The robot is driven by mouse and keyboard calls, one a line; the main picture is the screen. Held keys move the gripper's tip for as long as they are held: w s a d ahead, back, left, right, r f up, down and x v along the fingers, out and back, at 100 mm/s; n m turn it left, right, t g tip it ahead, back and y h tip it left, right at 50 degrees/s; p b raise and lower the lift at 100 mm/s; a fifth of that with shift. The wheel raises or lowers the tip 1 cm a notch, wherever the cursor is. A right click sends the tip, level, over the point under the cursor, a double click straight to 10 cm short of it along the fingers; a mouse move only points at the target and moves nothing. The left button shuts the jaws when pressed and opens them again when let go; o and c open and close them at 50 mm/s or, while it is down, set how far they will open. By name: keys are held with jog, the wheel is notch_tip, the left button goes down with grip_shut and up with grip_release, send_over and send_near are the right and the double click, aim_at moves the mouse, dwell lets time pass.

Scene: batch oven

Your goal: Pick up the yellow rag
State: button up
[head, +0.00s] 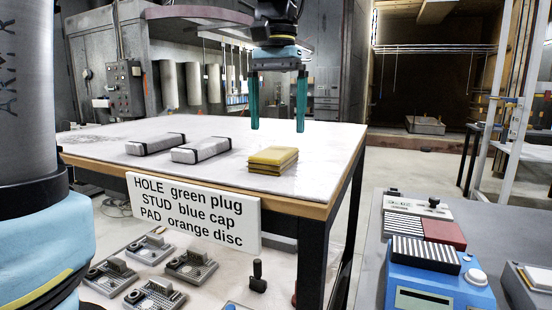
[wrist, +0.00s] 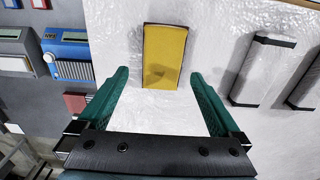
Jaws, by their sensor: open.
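The yellow rag (head: 272,160) is a folded stack lying near the front right corner of the white-topped table (head: 325,147). In the wrist view the rag (wrist: 165,56) shows as an upright rectangle beyond the fingertips, roughly between their lines. My gripper (head: 278,128) has two green fingers pointing down, apart and empty, above the table and behind the rag in the head view. In the wrist view my gripper (wrist: 158,75) is also open, with white table surface between its fingers. It does not touch the rag.
Two pale wrapped bars (head: 200,150) with dark end bands lie left of the rag. A sign (head: 193,215) hangs on the table's front edge. A blue device (head: 437,275) stands on a grey surface at right. Open table surface surrounds the rag.

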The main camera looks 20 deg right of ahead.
aim_at(275, 152)
jog(key=shift+w+a+f+p, duration=0.1)
jog(key=shift+f+p, duration=0.4)
jog(key=shift+f, duration=0.95)
jog(key=shift+a+f+p, duration=0.1)
jog(key=shift+f+p, duration=0.35)
jog(key=shift+f, duration=0.95)
jog(key=c, duration=1.2)
